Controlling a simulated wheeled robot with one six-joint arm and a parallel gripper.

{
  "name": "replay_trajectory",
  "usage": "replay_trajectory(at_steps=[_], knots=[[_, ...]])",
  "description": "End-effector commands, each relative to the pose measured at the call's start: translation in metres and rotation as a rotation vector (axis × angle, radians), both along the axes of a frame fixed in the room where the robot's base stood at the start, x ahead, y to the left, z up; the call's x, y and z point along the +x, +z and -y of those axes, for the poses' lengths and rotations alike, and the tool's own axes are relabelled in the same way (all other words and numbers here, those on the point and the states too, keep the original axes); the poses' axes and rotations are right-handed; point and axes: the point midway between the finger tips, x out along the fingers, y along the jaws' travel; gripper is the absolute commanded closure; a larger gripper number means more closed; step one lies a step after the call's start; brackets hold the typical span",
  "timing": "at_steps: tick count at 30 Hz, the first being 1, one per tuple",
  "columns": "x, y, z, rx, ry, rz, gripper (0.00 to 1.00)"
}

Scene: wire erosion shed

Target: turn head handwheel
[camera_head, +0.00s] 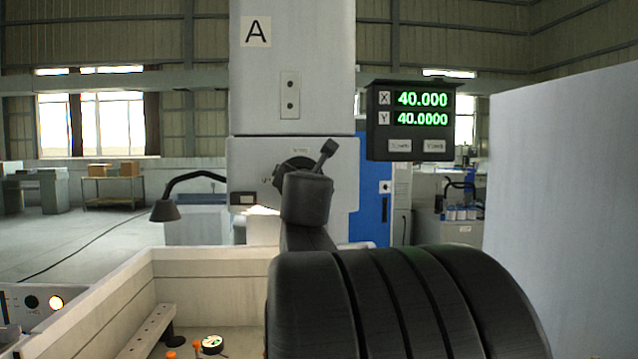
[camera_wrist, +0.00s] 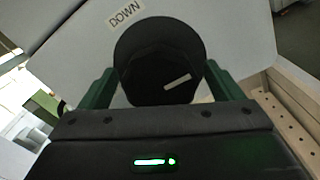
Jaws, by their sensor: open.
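The head handwheel (camera_wrist: 155,60) is a dark round wheel with a pale strip on its face, in the wrist view beside a DOWN label on the pale machine head. My gripper (camera_wrist: 160,76) is open, with one green finger on each side of the wheel. I cannot tell whether the fingers touch it. In the head view the wheel (camera_head: 296,164) shows only in part on the front of the machine head (camera_head: 249,160); my dark arm hides the rest and the gripper's fingers. A dark lever-like piece slants up beside it; I cannot tell what it belongs to.
A dark lamp (camera_head: 166,209) arches at the left. A pale open tank (camera_head: 200,262) lies below. A large pale panel (camera_head: 563,200) closes off the right.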

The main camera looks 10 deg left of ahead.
Motion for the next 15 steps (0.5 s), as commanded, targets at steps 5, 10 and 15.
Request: replay_trajectory(at_steps=[5,10,15], knots=[[-0.0002,0.0000,0.0001,0.000,0.000,0.000,0.17],[-0.0002,-0.0001,0.0001,0.000,0.000,0.000,0.51],[-0.0002,-0.0004,0.0001,0.002,-0.001,-0.001,0.58]])
